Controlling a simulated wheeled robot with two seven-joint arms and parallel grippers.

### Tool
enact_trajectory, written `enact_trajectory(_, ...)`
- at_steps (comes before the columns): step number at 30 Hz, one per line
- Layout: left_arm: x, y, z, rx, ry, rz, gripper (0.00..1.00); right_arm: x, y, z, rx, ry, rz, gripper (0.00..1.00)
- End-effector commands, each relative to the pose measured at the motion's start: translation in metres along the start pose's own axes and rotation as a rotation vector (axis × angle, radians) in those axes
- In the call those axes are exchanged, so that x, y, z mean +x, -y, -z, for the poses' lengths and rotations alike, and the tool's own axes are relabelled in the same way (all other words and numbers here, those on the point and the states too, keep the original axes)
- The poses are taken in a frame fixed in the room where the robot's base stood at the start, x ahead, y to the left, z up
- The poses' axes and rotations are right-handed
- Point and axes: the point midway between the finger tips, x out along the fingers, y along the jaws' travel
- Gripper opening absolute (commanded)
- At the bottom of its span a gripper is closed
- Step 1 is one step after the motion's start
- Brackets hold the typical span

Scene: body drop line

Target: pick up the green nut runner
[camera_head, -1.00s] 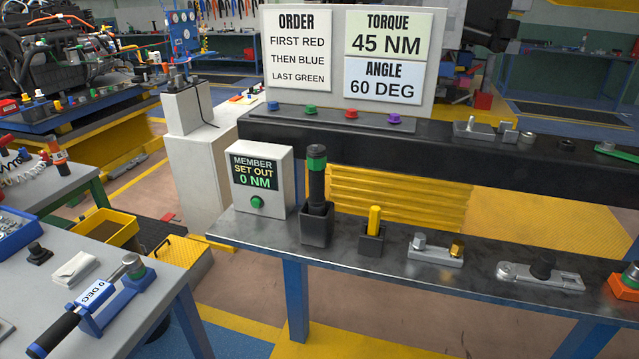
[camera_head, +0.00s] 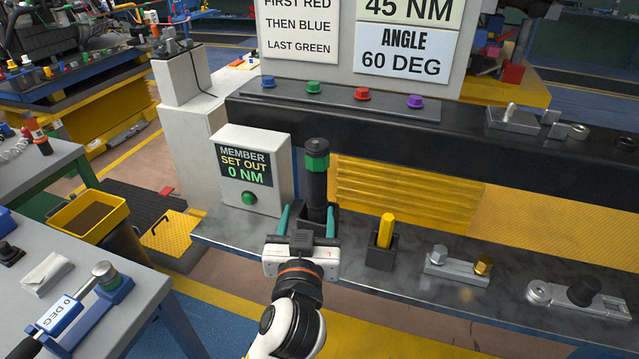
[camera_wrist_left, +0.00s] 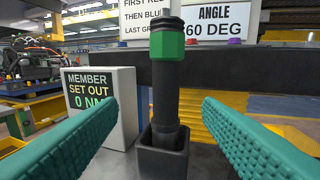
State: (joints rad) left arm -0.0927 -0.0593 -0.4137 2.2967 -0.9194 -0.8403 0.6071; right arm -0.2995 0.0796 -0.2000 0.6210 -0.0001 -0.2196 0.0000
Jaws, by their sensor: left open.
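The green nut runner (camera_head: 317,183) is a black upright cylinder with a green band near its top. It stands in a dark square holder (camera_head: 330,219) on the grey bench. It also shows in the left wrist view (camera_wrist_left: 166,85), centred between my teal fingers. My left gripper (camera_head: 308,216) is open at the near side of the runner, with one finger to each side. In the wrist view the fingers are apart from the runner, and neither touches it. The holder hides the runner's lower end. My right gripper is not in view.
A white display box (camera_head: 252,170) reading "MEMBER SET OUT 0 NM" stands close left of the runner. A yellow tool (camera_head: 386,230) in a small black holder stands to the right. A black beam (camera_head: 440,140) with coloured buttons runs behind. A torque wrench (camera_head: 75,310) lies on the left table.

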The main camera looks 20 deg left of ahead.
Motion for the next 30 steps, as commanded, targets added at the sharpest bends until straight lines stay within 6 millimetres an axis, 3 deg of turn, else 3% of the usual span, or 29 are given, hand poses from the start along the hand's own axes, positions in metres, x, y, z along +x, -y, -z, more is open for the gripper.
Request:
enact_trajectory(7, 0.043, 0.001, -0.002, 0.006, 0.0, 0.0, 0.6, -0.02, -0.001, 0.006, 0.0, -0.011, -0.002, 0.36)
enact_trajectory(14, 0.059, 0.002, 0.001, 0.004, -0.001, 0.001, 0.6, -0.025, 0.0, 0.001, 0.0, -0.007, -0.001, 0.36)
enact_trajectory(24, 0.102, 0.009, 0.01, 0.005, -0.002, 0.001, 0.6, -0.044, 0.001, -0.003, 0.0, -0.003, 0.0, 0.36)
enact_trajectory(30, 0.106, 0.008, 0.013, 0.003, -0.003, 0.001, 0.6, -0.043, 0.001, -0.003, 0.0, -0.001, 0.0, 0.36)
